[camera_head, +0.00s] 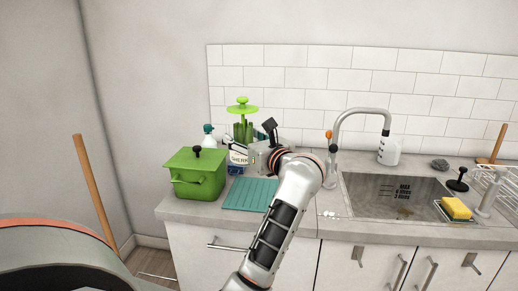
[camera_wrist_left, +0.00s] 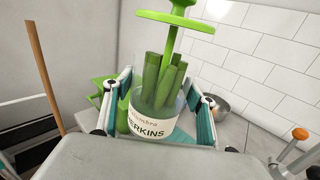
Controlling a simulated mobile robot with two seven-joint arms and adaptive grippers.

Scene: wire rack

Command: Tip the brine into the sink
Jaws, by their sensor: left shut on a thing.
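The gherkin jar (camera_head: 238,158) is glass with a white label and stands upright at the back of the counter, left of the sink. It also shows in the left wrist view (camera_wrist_left: 150,127), between the teal finger pads. The steel sink (camera_head: 365,203) is to the right, apart from the jar. My right gripper is not in view.
A green lidded pot (camera_head: 193,175) stands left of the jar. A teal ribbed mat (camera_head: 245,194) lies in front. The curved faucet (camera_head: 337,135) rises at the sink's back left. A yellow sponge (camera_head: 456,208) and dish rack (camera_head: 496,185) are at its right.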

